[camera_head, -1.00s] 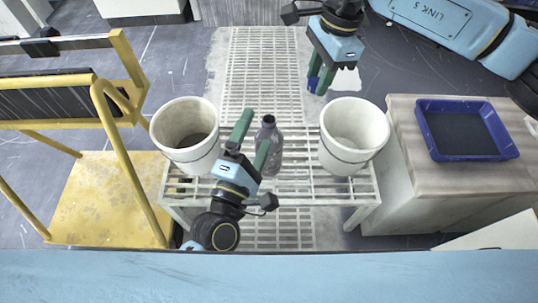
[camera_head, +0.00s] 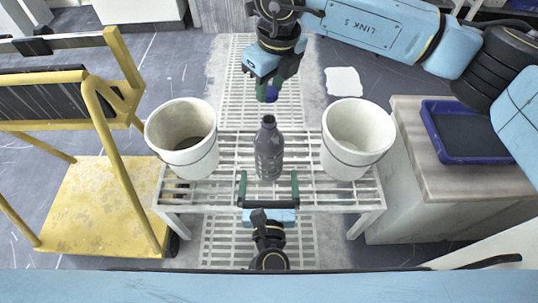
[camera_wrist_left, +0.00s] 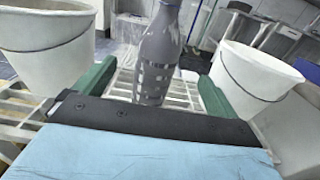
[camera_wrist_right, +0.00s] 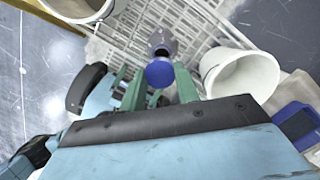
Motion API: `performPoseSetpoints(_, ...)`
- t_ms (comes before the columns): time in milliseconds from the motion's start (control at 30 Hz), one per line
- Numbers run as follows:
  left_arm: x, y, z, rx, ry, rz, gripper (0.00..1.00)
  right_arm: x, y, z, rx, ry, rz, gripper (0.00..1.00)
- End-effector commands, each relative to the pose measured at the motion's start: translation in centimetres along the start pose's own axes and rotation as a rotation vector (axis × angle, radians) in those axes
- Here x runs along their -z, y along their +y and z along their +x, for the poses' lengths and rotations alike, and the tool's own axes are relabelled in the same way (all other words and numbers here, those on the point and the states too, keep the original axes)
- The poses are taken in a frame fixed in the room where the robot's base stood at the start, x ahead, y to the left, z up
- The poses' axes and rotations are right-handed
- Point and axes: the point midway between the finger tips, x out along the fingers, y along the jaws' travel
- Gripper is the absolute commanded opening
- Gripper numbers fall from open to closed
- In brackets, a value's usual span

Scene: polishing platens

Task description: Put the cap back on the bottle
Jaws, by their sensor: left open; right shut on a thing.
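The grey bottle (camera_head: 268,150) stands upright and uncapped on the white slatted rack (camera_head: 310,200), between two buckets. It also shows in the left wrist view (camera_wrist_left: 156,55). My left gripper (camera_head: 268,178) is open, low in front of the bottle, with one green finger to each side and the bottle apart from both. My right gripper (camera_head: 267,90) is shut on the blue cap (camera_head: 267,94) and holds it above and behind the bottle. In the right wrist view the cap (camera_wrist_right: 160,73) is between the green fingertips, with the bottle's open neck (camera_wrist_right: 161,48) just beyond it.
A white bucket (camera_head: 183,140) stands left of the bottle and another white bucket (camera_head: 356,140) right of it, both close. A yellow cart (camera_head: 100,200) is at left. A blue tray (camera_head: 470,155) lies on the cabinet (camera_head: 410,170) at right.

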Motion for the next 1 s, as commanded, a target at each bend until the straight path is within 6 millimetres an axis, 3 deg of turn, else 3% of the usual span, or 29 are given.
performPoseSetpoints(267, 0.0, 0.0, 1.2, 0.001, -0.002, 0.002, 0.96, 0.0, 0.0, 0.0, -0.001, 0.0, -0.002, 0.11)
performPoseSetpoints(700, -0.2, 0.0, 9.2, 0.001, -0.003, 0.005, 0.96, 0.0, 0.0, 0.0, -0.001, 0.001, -0.002, 0.11)
performPoseSetpoints(1000, -0.1, 0.0, 11.9, 0.001, -0.001, 0.003, 0.96, 0.0, 0.0, 0.0, -0.001, 0.001, -0.002, 0.11)
